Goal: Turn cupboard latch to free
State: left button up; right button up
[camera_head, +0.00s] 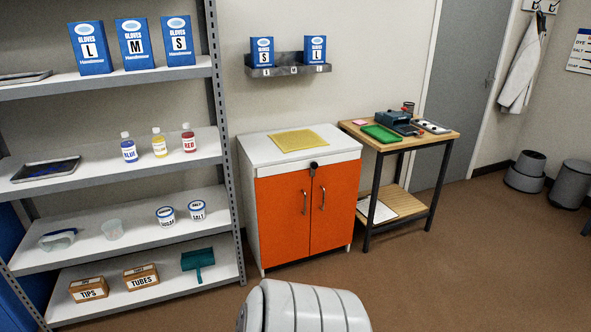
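The cupboard (270,222) is white with two orange doors and stands against the back wall. Both doors are shut, each with a vertical metal handle. A small black latch (313,169) sits at the top edge of the doors near the middle seam; its exact turn position is too small to tell. Neither of my grippers shows in the head view.
A grey shelf unit (118,176) with glove boxes, bottles and tubs stands left of the cupboard. A wooden side table (440,138) with a green tray (381,133) stands to its right. A yellow mat (299,138) lies on the cupboard.

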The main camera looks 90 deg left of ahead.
aim_at(314, 165)
jog(key=u, duration=2.65)
